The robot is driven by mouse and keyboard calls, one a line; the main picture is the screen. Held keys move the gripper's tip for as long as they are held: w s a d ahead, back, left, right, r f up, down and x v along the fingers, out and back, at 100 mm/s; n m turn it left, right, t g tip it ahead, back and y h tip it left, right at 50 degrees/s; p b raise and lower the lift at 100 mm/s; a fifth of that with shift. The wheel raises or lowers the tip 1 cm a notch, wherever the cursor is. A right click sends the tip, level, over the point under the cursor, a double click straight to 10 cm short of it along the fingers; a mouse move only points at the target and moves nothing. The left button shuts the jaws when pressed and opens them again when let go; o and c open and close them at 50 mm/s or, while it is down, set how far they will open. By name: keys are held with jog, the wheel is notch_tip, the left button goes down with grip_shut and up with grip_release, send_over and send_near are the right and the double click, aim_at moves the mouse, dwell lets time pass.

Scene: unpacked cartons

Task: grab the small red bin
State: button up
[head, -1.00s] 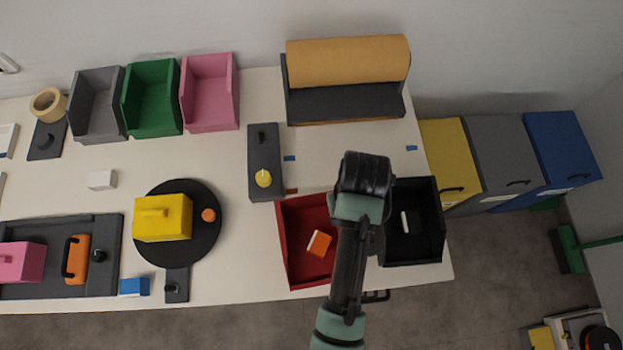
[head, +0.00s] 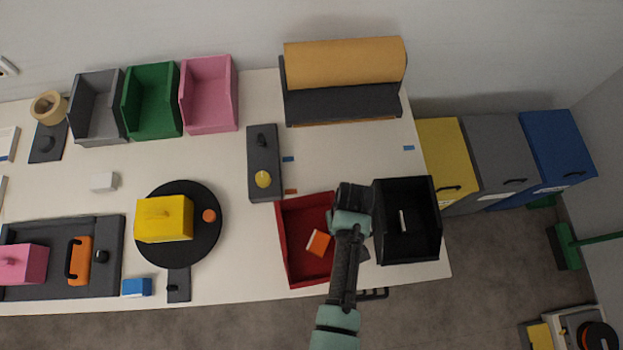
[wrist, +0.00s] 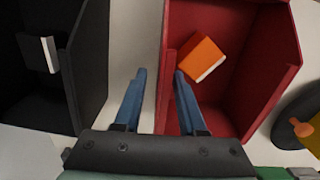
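The small red bin (head: 291,225) stands near the front edge of the table, with an orange block with a white face (head: 318,243) inside. In the wrist view the red bin (wrist: 262,110) fills the right side, with the orange block (wrist: 203,58) in it. My gripper (wrist: 160,75) is open and empty, pointing down. The bin's near side wall shows between the two fingers, one over the bin's inside and one over the gap beside it. I cannot tell whether the fingertips reach below the rim. In the head view my wrist hides part of that wall.
A black bin (head: 434,225) with a small light-faced item stands close by, across a narrow table gap. A paper roll (head: 345,62) stands at the back. Grey, green and pink bins stand at back left.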

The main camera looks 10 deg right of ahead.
grip_shut()
dwell(1.4)
